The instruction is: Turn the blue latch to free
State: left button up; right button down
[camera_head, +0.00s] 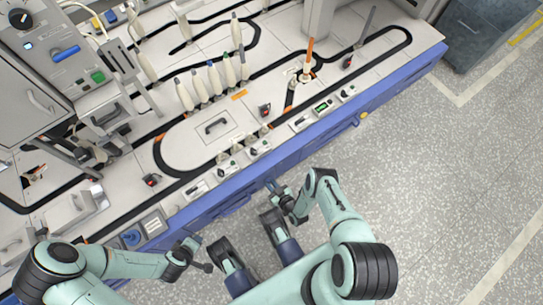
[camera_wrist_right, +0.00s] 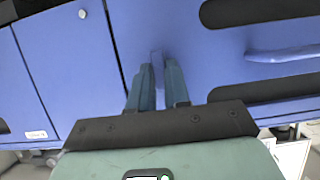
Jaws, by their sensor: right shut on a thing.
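The blue latch (camera_wrist_right: 156,62) is a narrow upright piece on the blue front panel, seen in the right wrist view. My right gripper (camera_wrist_right: 160,82) is shut on it, with one teal finger on each side. In the head view my right gripper (camera_head: 273,187) is at the blue front of the machine, and the latch is too small and covered to make out there. My left gripper (camera_head: 203,256) is below the machine's front at the lower left, away from the latch. Its fingers are too small to tell whether they are open.
The blue panel (camera_wrist_right: 70,60) has a round lock and seams on its left. A blue handle (camera_wrist_right: 285,54) and dark slots are to the right of the latch. The machine top (camera_head: 210,150) carries a dark track with bobbins. Grey floor (camera_head: 430,190) is clear to the right.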

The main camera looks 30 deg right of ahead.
pick_arm(q)
jog(key=shift+s, duration=0.15)
dwell(0.3)
pick_arm(e)
jog(key=c, duration=1.1)
grip_release()
pick_arm(q)
jog(key=s+d+r+g+h+p, duration=0.1)
jog(key=s+d+r+g+p, duration=0.1)
jog(key=s, duration=0.4)
jog(key=shift+s+d+r+m+p, duration=0.35)
jog(key=shift+d+r+p, duration=0.4)
jog(key=shift+r+p, duration=0.5)
pick_arm(e)
jog(key=shift+v, duration=6.65)
pick_arm(q)
jog(key=shift+r, duration=0.1)
pick_arm(e)
jog(key=shift+a, duration=0.1)
